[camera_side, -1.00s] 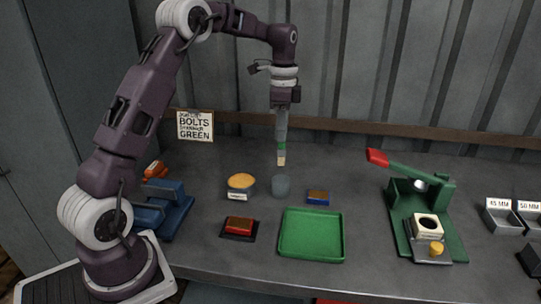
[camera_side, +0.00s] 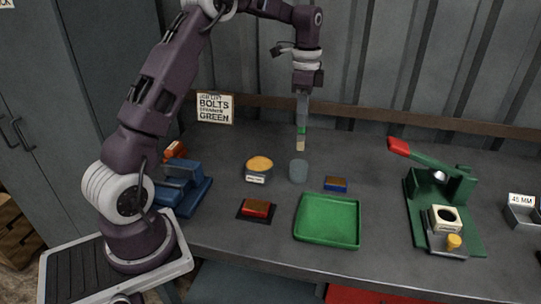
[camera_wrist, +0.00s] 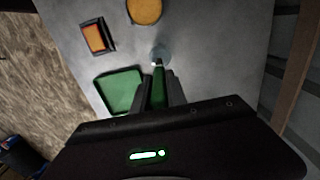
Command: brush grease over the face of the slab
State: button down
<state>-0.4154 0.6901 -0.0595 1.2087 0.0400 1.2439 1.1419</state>
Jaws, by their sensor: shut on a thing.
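My gripper (camera_side: 303,95) is shut on a brush (camera_side: 301,132) with a green band and a pale tip. The brush hangs tip down above a translucent grey cup (camera_side: 298,171), apart from it in the side view. In the wrist view, the green brush handle (camera_wrist: 158,84) runs between my fingers, with the cup behind its tip. A round tub with an orange-tan top (camera_side: 259,164) and a white label stands left of the cup. A red-orange block (camera_side: 257,208) lies on a dark base in front of the tub. I cannot tell which thing is the slab.
A green tray (camera_side: 327,220) lies in front of the cup, and a small blue block with a brown top (camera_side: 336,184) lies to its right. A green lever press (camera_side: 440,205) with a red handle stands right. A blue fixture (camera_side: 183,185) stands left, near my base. A sign (camera_side: 215,107) stands behind.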

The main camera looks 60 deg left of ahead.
jog(key=s+a, duration=0.8)
jog(key=s, duration=0.1)
jog(key=shift+s+d+f, duration=0.1)
jog(key=shift+f, duration=2.7)
jog(key=shift+f, duration=0.6)
notch_tip(320, 180, up, 7)
